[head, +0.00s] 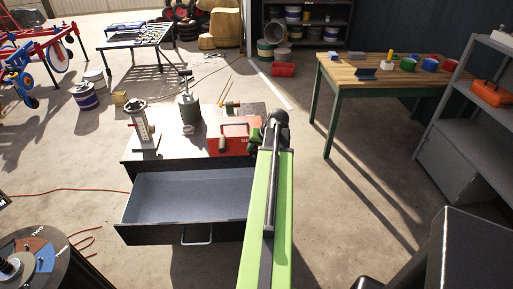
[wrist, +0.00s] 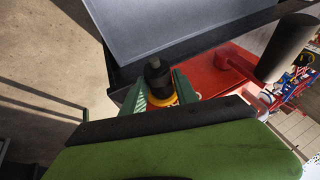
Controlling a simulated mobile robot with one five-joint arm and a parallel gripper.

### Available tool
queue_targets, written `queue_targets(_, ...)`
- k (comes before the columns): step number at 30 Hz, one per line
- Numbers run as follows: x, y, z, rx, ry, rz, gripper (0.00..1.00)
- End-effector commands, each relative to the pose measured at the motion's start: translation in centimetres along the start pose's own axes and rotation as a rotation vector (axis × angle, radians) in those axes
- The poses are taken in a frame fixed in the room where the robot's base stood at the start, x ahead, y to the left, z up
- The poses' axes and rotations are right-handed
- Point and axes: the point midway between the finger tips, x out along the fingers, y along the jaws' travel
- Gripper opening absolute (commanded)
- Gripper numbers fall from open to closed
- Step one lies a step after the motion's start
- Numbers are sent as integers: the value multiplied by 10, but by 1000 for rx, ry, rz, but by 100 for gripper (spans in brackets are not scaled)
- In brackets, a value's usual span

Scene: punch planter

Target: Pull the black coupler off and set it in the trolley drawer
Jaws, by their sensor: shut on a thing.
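My gripper (wrist: 160,92) has green fingers. It is shut on the black coupler (wrist: 156,72), a stubby black cylinder with a yellow-orange ring at its base. In the head view my gripper (head: 256,142) is beside the red box, over the right part of the trolley; the coupler cannot be made out there. The trolley drawer (head: 190,190) is pulled open, and its grey-blue floor looks empty. It also shows at the top of the wrist view (wrist: 165,22), beyond the coupler. Whether the coupler touches anything below is hidden.
On the trolley top (head: 172,152) stand a white-and-black device (head: 143,130), a grey-green canister (head: 189,108) and a red box (head: 232,133). A wooden bench (head: 350,72) is at right, grey shelves (head: 470,115) farther right. An orange cable lies on the floor at left.

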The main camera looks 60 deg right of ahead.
Motion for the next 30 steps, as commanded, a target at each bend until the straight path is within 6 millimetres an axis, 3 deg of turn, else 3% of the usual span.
queue_targets(30, -11, 0, 35, -1, -1, 1, 0)
